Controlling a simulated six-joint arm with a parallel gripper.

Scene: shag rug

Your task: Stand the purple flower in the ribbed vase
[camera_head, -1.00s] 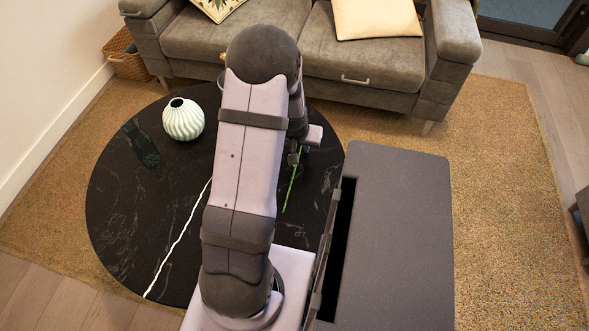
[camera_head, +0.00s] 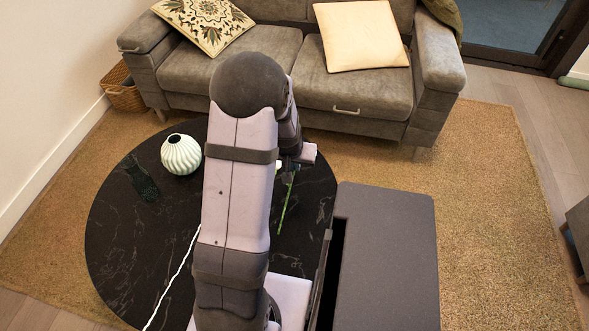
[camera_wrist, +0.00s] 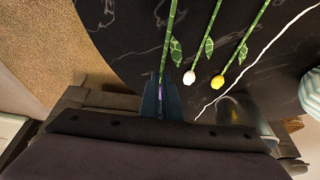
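The ribbed vase (camera_head: 181,154) is pale mint and stands upright on the black table, left of my arm; its edge shows at the right of the wrist view (camera_wrist: 312,92). The purple flower's green stem (camera_wrist: 168,40) runs up from between my gripper's narrow dark blue fingers (camera_wrist: 161,98). A sliver of purple shows between the fingers; the rest of the bloom is hidden. The fingers look close together on it. In the head view my gripper (camera_head: 291,172) is low over the table's right side, partly behind my arm, with a green stem below it.
A white flower (camera_wrist: 190,78) and a yellow flower (camera_wrist: 217,82) lie beside the purple one on the round black marble table (camera_head: 120,240). A thin white line crosses the tabletop. A grey sofa (camera_head: 350,92) stands behind.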

